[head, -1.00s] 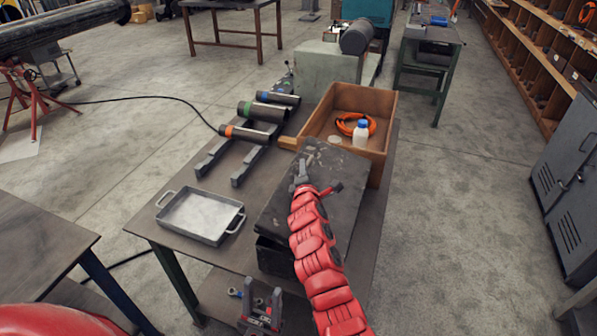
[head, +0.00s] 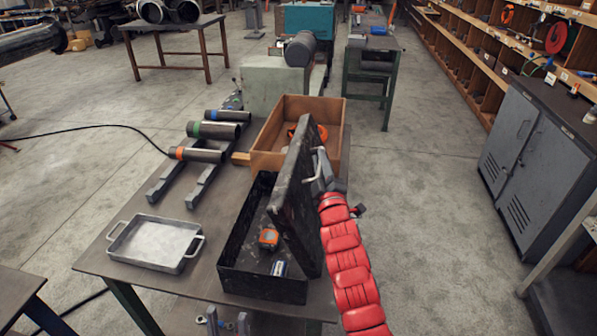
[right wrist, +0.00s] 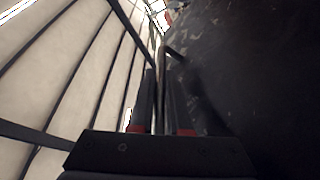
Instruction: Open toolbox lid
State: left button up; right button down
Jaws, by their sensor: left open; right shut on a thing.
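The dark toolbox (head: 262,290) stands on the workbench, its lid (head: 298,205) raised to a steep, near-upright angle along its right side. Inside lie an orange tape measure (head: 268,238) and a small blue and white item (head: 278,268). My right gripper (head: 322,172) is at the outer face of the lid, shut on its handle. In the right wrist view the fingers (right wrist: 162,105) close around a thin bar beside the dark lid face (right wrist: 250,70). My left gripper (head: 228,320) is open and empty at the bottom edge, in front of the bench.
A metal tray (head: 155,243) lies left of the toolbox. A wooden crate (head: 268,140) with an orange coil stands just behind the lid. Several pipes (head: 198,154) rest on rails at the back left. A grey cabinet (head: 535,150) stands right, across open floor.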

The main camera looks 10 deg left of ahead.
jog(key=d+f+m+t+h+b, duration=0.2)
jog(key=d+m+b, duration=0.5)
jog(key=d+b, duration=0.1)
jog(key=shift+s+d+h, duration=0.15)
jog(key=shift+d+h, duration=0.15)
jog(key=shift+d, duration=0.55)
jog(key=c, duration=0.9)
grip_release()
jog(key=shift+f, duration=0.1)
jog(key=b+v, duration=0.4)
jog(key=v, duration=1.3)
jog(key=shift+s+d+f, duration=0.1)
jog(key=shift+s+f, duration=0.05)
jog(key=shift+s, duration=0.05)
